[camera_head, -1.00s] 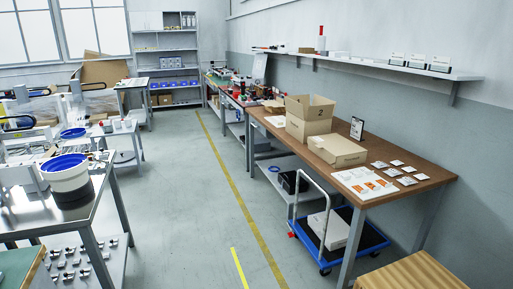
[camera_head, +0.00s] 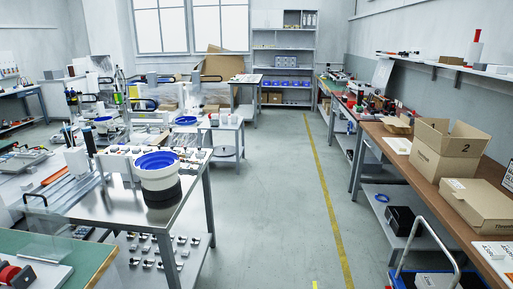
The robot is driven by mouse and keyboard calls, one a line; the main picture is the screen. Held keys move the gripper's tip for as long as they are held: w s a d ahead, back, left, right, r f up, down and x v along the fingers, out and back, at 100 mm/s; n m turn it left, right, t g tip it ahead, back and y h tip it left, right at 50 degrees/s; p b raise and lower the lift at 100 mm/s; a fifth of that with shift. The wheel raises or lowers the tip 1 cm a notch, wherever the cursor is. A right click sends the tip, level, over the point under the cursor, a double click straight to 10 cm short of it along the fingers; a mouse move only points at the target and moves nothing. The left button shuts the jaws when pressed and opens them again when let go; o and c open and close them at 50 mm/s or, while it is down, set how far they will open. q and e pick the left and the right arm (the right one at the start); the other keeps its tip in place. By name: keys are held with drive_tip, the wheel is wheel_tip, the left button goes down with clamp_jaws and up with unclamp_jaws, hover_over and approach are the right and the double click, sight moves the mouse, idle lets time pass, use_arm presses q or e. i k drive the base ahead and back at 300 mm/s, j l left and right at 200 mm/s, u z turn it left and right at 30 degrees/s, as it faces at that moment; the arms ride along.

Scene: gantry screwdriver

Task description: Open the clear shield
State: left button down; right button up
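Neither of my grippers shows in the head view. A faint see-through panel (camera_head: 48,246) stands at the lower left, near the edge of a green-topped bench (camera_head: 105,256). I cannot tell for sure whether it is the clear shield, or whether it is open or closed. A dark handle-like loop (camera_head: 35,198) stands just behind it, at the end of a metal workbench (camera_head: 125,208).
A white bowl feeder with a blue rim (camera_head: 158,176) stands on the metal workbench. A wooden table with cardboard boxes (camera_head: 446,148) runs along the right, with a trolley (camera_head: 428,262) below. The grey floor aisle (camera_head: 270,215) between them is clear.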

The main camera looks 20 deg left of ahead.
sight(46, 203)
drive_tip(key=i+u, duration=0.3)
drive_tip(key=i, duration=0.2)
drive_tip(key=i+l+u, duration=0.15)
drive_tip(key=i+u, duration=0.2)
drive_tip(key=i, duration=0.15)
drive_tip(key=i+l+u, duration=0.15)
drive_tip(key=i+u, duration=0.25)
drive_tip(key=i+l+u, duration=0.2)
drive_tip(key=u, duration=0.2)
drive_tip(key=i+l+u, duration=0.5)
drive_tip(key=l+u, duration=0.25)
